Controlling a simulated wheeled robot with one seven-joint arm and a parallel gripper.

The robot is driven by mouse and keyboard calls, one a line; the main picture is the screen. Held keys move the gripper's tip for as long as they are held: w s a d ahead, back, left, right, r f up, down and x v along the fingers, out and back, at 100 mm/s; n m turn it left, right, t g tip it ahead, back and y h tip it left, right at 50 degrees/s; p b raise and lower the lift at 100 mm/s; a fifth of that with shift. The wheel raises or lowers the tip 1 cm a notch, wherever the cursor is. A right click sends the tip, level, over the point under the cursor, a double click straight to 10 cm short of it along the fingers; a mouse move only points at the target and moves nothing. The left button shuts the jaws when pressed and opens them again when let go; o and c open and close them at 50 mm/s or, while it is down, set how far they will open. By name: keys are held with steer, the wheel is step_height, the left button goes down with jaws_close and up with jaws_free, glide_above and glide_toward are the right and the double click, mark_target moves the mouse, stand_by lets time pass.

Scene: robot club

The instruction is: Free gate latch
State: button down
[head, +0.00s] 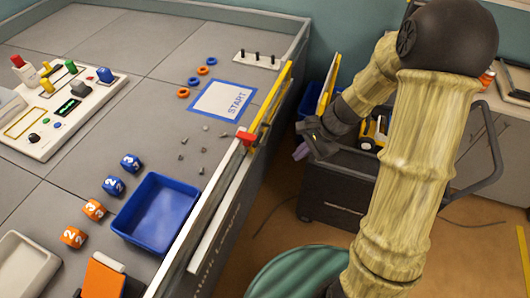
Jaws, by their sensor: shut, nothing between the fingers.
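A red latch (246,137) sits on the table's right side wall, at the near end of a yellow gate bar (270,104) that runs along that wall. My gripper (302,151) is shut and empty. It shows to the right of the latch in the head view, beyond the table wall and over the dark cart side, clearly apart from the latch and the gate. Its fingertips are small and dark here. Whether the latch is engaged cannot be told at this size.
The walled grey table (140,105) holds a blue tray (158,212), numbered cubes (130,161), rings, a START mat (224,100), small grey pieces and a control board (60,110). A dark cart (335,190) with a yellow-and-blue load stands right of the table.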

mark_target(249, 140)
steer(key=w+a+f+m+t+y+b, duration=0.2)
steer(key=w+f+m+y+b, duration=0.3)
steer(key=w+f+m, duration=0.5)
steer(key=w+f+t+b, duration=0.1)
steer(key=w, duration=0.2)
steer(key=shift+w+a+t+y, duration=0.15)
steer(key=shift+w+t+y, duration=0.15)
steer(key=shift+t, duration=0.1)
steer(key=shift+s, duration=0.1)
steer(key=x, duration=1)
steer(key=shift+r, duration=0.1)
